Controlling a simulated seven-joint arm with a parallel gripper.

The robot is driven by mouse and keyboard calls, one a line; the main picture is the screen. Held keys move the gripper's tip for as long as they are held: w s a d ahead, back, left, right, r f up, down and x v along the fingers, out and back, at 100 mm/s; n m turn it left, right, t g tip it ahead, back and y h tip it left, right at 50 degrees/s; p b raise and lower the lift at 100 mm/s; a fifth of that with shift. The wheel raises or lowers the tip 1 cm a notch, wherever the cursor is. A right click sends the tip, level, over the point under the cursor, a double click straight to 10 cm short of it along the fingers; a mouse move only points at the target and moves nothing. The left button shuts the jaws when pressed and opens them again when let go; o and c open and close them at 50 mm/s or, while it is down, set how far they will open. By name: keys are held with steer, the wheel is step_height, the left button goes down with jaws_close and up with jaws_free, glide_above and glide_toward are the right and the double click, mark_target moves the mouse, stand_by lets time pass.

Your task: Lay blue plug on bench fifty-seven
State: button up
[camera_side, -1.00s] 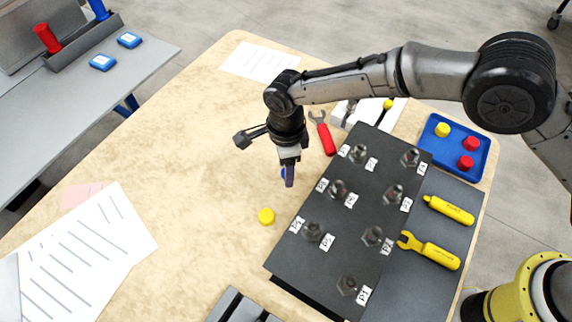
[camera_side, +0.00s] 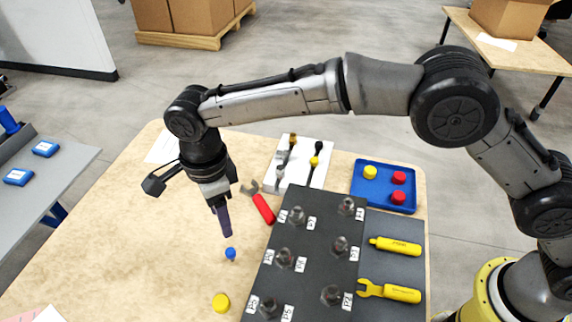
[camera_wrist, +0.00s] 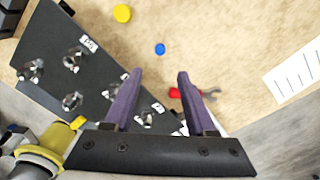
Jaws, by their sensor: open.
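The blue plug (camera_side: 230,254) is a small round piece on the wooden bench (camera_side: 130,240), left of the dark board. It also shows in the wrist view (camera_wrist: 160,48), ahead of the fingertips and clear of both. My gripper (camera_side: 226,232) is above the bench, just above and behind the plug in the side view, with purple fingers pointing down. In the wrist view my gripper (camera_wrist: 157,74) is open, with nothing between the fingers. No number fifty-seven is readable on any bench.
A yellow plug (camera_side: 221,302) lies nearby on the wood. The dark board (camera_side: 318,225) with several metal fittings stands to the right. A red-handled wrench (camera_side: 264,208) lies behind. A blue tray (camera_side: 384,200) holds plugs. A grey bench (camera_side: 70,165) is at far left.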

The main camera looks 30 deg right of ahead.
steer(key=s+d+r+n+t+y, duration=0.15)
steer(key=d+r+n, duration=0.25)
steer(key=d+r, duration=0.6)
steer(key=s+d+r+n+t+h, duration=0.15)
steer(key=d+r+n, duration=0.35)
steer(key=d, duration=0.9)
steer(key=s+d+f+n+t, duration=0.1)
steer(key=s+d+n+t, duration=0.1)
steer(key=s+d+n, duration=0.7)
steer(key=s+d, duration=0.8)
steer(key=s, duration=0.3)
steer(key=shift+f+t, duration=0.3)
steer(key=shift+f, duration=0.1)
